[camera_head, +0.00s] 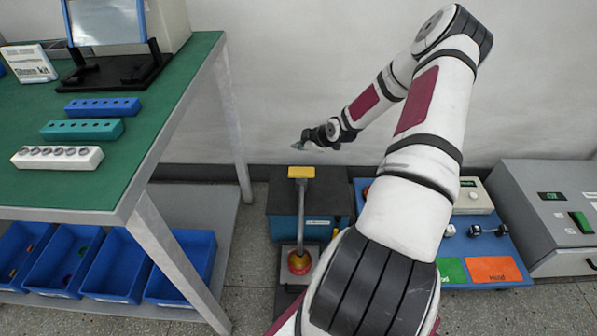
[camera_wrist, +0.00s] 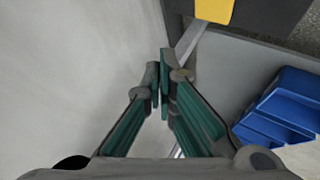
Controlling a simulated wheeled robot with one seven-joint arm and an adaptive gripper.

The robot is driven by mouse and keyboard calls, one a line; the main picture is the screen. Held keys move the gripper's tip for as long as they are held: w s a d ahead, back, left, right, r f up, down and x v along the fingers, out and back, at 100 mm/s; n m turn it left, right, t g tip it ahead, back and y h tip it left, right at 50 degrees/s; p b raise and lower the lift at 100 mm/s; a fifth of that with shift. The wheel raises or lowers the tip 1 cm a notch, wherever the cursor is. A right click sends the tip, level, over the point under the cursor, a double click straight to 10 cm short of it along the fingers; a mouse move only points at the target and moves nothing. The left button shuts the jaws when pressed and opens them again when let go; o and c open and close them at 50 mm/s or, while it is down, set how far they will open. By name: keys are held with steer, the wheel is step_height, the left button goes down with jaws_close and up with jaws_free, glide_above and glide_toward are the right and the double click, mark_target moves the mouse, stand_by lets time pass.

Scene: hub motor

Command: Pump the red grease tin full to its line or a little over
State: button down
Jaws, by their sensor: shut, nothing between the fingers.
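The red grease tin (camera_head: 299,264) stands on a pale plate low in the head view, under the pump's grey arm. The grease pump (camera_head: 318,228) is a dark and teal box on the floor with a yellow handle (camera_head: 301,172) on top. The handle also shows at the top edge of the wrist view (camera_wrist: 214,9). My gripper (camera_head: 304,144) is shut and empty, in the air above the handle and apart from it. Its fingertips meet in the wrist view (camera_wrist: 162,84).
A green-topped bench (camera_head: 90,186) stands at the left, with blue bins (camera_head: 113,262) below. At the right are a blue board (camera_head: 487,247), green and orange mats and a grey cabinet (camera_head: 545,215). My arm hides part of the floor right of the pump.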

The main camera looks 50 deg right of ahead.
mark_target(300, 171)
steer(key=shift+f, duration=0.15)
step_height(300, 171, down, 9)
steer(key=b, duration=0.6)
steer(key=shift+r, duration=0.2)
steer(key=shift+f, duration=0.1)
stand_by(1.1)
steer(key=shift+f+b, duration=0.3)
steer(key=shift+b, duration=0.15)
steer(key=shift+f+b, duration=0.75)
steer(key=shift+f, duration=0.15)
stand_by(0.9)
steer(key=shift+s+f, duration=0.1)
steer(key=shift+f, duration=0.6)
stand_by(0.6)
steer(key=shift+r, duration=0.1)
steer(key=shift+r+p, duration=1.1)
steer(key=shift+r, duration=0.85)
